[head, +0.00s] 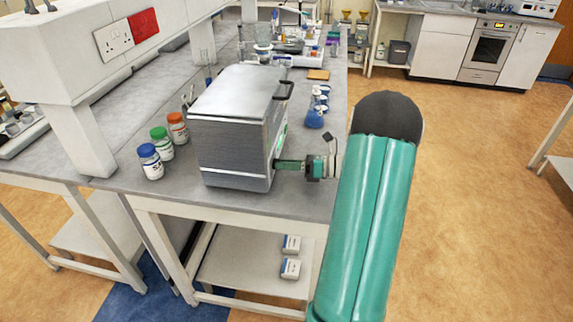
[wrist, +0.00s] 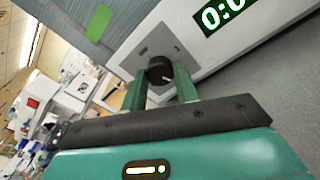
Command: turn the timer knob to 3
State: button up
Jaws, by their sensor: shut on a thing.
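The timer knob (wrist: 159,72) is a small black dial with a pale pointer line, set on a grey square plate (wrist: 150,45) on the front of a metal box (head: 238,130). My gripper (wrist: 160,90) has its two green fingers on either side of the knob, shut on it, and is tilted in the wrist view. In the head view my gripper (head: 278,164) reaches the box's right face from the right, and the knob is hidden there. A green digital display (wrist: 225,12) beside the knob is cut off by the frame edge. Numbers around the knob are too small to read.
Jars with blue, green and orange lids (head: 161,142) stand left of the box. A flask of blue liquid (head: 314,118) stands behind my gripper on the bench (head: 185,185). The bench's right edge lies below my arm, with open floor (head: 470,200) to the right.

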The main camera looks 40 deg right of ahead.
jog(key=shift+d+m, duration=0.1)
jog(key=shift+m, duration=0.5)
jog(key=o, duration=1)
jog(key=shift+c, duration=0.2)
jog(key=v, duration=1.3)
jog(key=shift+s+d+f, duration=0.1)
jog(key=shift+s+d, duration=0.1)
jog(key=shift+s, duration=0.1)
jog(key=shift+s+d, duration=0.1)
